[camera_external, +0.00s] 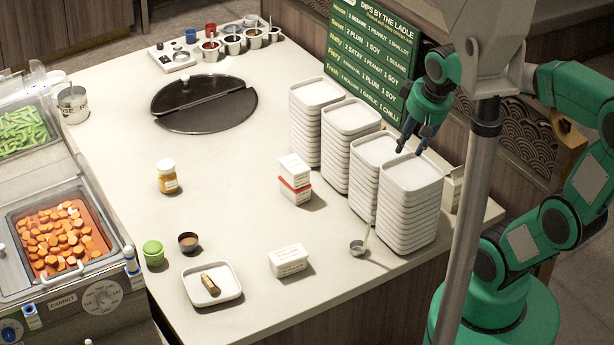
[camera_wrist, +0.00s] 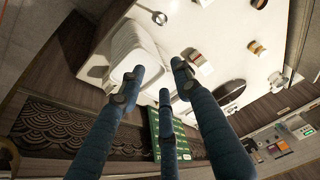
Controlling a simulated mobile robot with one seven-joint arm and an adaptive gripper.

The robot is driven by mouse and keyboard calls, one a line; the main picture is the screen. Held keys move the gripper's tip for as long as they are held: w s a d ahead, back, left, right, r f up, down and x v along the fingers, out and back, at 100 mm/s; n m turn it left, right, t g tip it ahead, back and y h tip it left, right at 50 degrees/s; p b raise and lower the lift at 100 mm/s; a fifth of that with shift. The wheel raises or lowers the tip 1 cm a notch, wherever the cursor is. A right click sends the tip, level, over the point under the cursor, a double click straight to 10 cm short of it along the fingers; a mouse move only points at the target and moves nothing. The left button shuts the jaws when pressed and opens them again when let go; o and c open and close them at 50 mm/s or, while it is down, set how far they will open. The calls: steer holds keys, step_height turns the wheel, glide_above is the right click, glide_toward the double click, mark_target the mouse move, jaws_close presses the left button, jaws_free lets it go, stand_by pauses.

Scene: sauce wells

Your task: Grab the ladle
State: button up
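A small metal ladle (camera_external: 357,247) lies on the counter in the external view, in front of the plate stacks near the right edge. Its thin handle points up toward the stacks. In the wrist view a small metallic round object beside the plates, probably the ladle's bowl (camera_wrist: 160,18), shows near the top. My gripper (camera_external: 412,150) is above the tall stacks of white plates, up and to the right of the ladle and well apart from it. In the wrist view its blue fingers (camera_wrist: 158,84) are spread apart with nothing between them.
Stacks of white plates (camera_external: 410,205) stand beside the ladle. A white box (camera_external: 289,260) and a small tray (camera_external: 229,287) are to its left. Stacked boxes (camera_external: 294,180) and a green menu board (camera_external: 370,45) stand farther back. The counter's middle is mostly clear.

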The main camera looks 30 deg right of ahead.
steer(key=w+a+f+g, duration=0.2)
steer(key=w+f, duration=0.4)
steer(key=f, duration=0.3)
steer(key=g+p, duration=0.2)
glide_above(368, 232)
step_height(368, 232, down, 10)
steer(key=shift+w+d+f, duration=0.25)
steer(key=shift+w+f, duration=0.1)
steer(key=shift+w, duration=0.05)
steer(key=shift+f, duration=0.1)
steer(key=shift+f+b, duration=0.9)
steer(key=shift+f, duration=3.35)
steer(key=shift+f+b, duration=0.6)
steer(key=shift+f, duration=2)
